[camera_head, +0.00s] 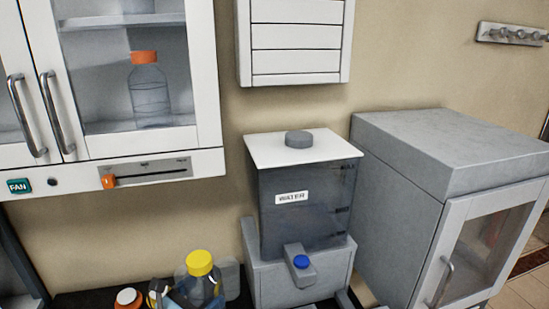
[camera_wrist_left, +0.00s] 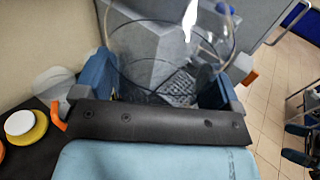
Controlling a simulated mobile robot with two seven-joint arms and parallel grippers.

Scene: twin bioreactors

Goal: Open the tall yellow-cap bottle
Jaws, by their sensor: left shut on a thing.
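The tall bottle with the yellow cap (camera_head: 200,263) stands out at the bottom of the head view, and the cap sits on top of it. Its clear body (camera_head: 208,291) is cut off by the lower edge. My left gripper (camera_head: 180,295) is partly visible against the bottle's left side. In the left wrist view the clear round bottle wall (camera_wrist_left: 168,50) lies between the two blue fingers of the left gripper (camera_wrist_left: 163,82), which are shut on it. The yellow cap is not clearly visible there. My right gripper is out of view.
An orange-and-white cap (camera_head: 128,298) is left of the bottle. A water tank (camera_head: 305,215) with a blue-button tap stands just right, beside a grey cabinet (camera_head: 400,200). A wall cupboard (camera_head: 205,80) hangs above left. A white-and-yellow lid (camera_wrist_left: 22,124) shows in the wrist view.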

